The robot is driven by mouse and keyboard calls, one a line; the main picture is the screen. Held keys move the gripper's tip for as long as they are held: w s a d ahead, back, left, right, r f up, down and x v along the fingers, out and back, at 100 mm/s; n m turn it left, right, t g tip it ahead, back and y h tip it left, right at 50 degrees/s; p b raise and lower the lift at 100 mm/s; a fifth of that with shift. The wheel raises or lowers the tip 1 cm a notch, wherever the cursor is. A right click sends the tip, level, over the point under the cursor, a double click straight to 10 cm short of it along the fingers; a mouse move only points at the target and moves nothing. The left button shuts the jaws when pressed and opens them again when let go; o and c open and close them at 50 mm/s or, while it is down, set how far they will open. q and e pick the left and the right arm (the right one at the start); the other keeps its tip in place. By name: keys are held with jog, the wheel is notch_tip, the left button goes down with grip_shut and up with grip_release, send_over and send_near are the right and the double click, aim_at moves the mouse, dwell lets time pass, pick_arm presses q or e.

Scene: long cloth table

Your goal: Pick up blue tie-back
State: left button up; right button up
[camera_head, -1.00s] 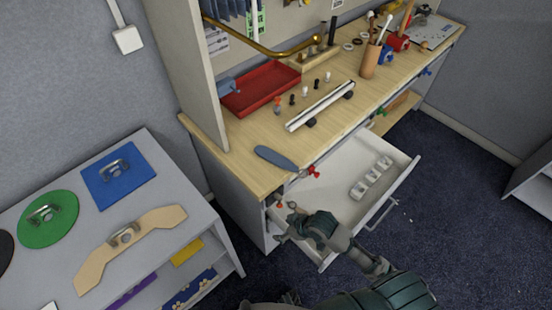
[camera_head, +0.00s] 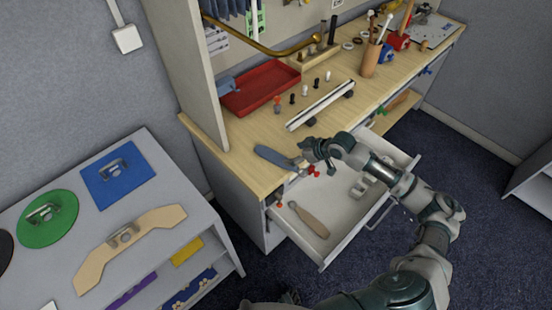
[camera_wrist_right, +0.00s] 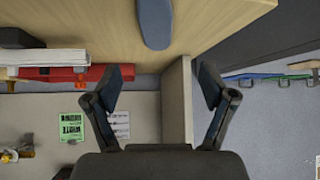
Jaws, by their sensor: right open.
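The blue tie-back (camera_head: 273,157) is a slim, flat, slate-blue piece with rounded ends. It lies on the wooden workbench (camera_head: 240,150) near its front edge, in the head view. In the right wrist view the tie-back (camera_wrist_right: 155,22) shows at the top middle, beyond the fingertips. My right gripper (camera_head: 306,160) is just right of the tie-back's right end, over the bench edge. In the wrist view the right gripper (camera_wrist_right: 165,82) has its two fingers wide apart with nothing between them. My left gripper does not show.
An open white drawer (camera_head: 335,205) juts out below the bench and holds a tan piece (camera_head: 309,220). A red tray (camera_head: 262,88) and a white rail (camera_head: 320,106) lie farther back. A grey shelf (camera_head: 100,215) stands at the left.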

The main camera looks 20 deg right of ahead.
aim_at(277, 157)
jog(key=x, duration=0.4)
jog(key=shift+w+a+f, duration=0.2)
jog(key=shift+w+f, duration=0.05)
jog(key=shift+f, duration=0.05)
jog(key=x, duration=0.5)
jog(key=shift+w+d+f, duration=0.25)
jog(key=shift+d+f, duration=0.05)
jog(key=shift+f, duration=0.25)
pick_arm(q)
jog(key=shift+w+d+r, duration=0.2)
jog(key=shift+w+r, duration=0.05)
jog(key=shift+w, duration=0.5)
